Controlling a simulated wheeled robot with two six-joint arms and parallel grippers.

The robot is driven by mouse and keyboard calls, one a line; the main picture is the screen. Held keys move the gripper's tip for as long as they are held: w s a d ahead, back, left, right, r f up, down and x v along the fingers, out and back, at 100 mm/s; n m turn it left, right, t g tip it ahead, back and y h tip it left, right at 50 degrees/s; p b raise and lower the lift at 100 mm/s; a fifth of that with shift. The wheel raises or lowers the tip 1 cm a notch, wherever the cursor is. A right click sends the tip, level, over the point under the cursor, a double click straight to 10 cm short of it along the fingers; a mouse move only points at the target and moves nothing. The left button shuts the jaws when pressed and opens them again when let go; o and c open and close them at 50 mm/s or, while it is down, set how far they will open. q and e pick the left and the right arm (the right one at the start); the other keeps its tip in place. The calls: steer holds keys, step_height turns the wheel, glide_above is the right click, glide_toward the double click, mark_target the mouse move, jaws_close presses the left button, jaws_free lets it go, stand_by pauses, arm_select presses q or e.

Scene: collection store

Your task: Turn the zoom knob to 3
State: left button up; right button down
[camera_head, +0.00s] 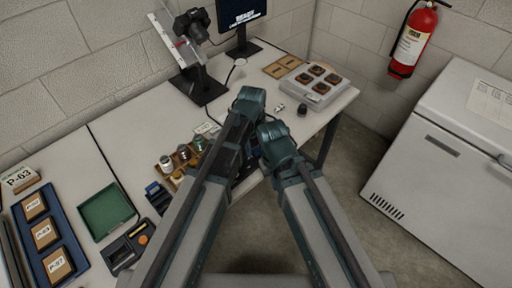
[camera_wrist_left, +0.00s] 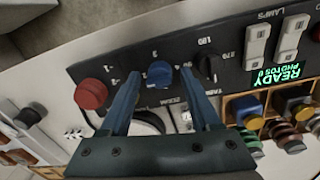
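The zoom knob (camera_wrist_left: 158,74) is a blue round knob on a dark control panel (camera_wrist_left: 140,58), seen in the left wrist view. Small numbers ring it, with a 3 at its top side; its pointer is too small to read surely. My left gripper (camera_wrist_left: 160,80) is open, with one finger on each side of the blue knob. Whether the fingers touch it I cannot tell. In the head view the panel and the gripper tips are mostly hidden behind my arms. My right gripper cannot be made out.
A red button (camera_wrist_left: 90,93) is left of the knob and a black knob (camera_wrist_left: 209,68) right of it. White lamp switches (camera_wrist_left: 257,45) and a lit READY display (camera_wrist_left: 289,72) lie further right. A camera (camera_head: 191,25) stands behind; trays (camera_head: 106,211) lie left.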

arm_select(q)
jaws_close()
steer(key=m, duration=0.4)
steer(key=shift+m, duration=0.4)
steer(key=m, duration=0.4)
steer(key=shift+m+g, duration=0.3)
steer(key=m, duration=0.4)
steer(key=shift+w, duration=0.1)
steer(key=shift+m, duration=2.2)
